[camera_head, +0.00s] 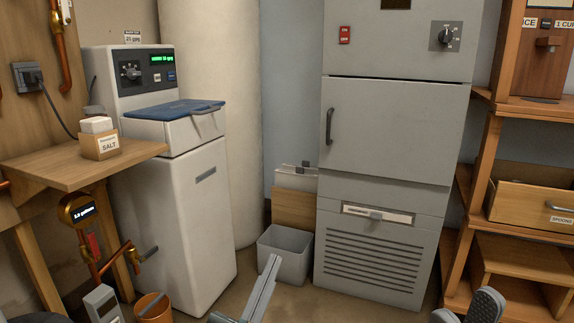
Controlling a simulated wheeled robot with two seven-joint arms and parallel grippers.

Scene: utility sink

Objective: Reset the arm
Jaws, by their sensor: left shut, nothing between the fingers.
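My left gripper (267,281) comes up from the bottom edge in the head view, a slim grey pair of fingers pressed together with nothing between them. It appears in front of the grey bin on the floor, and I cannot tell how far apart they are. At the bottom right, two dark grey rounded parts (487,305) stick up from the lower edge. They look like part of my right arm or gripper, mostly cut off, so its fingers cannot be judged.
A white softener unit (181,225) with a blue lid stands left, beside a wooden shelf (75,165) with a salt box (100,146). A grey cabinet (389,128) stands centre right, wooden shelving (478,180) far right. A grey bin (285,256) and copper pot (153,307) sit low.

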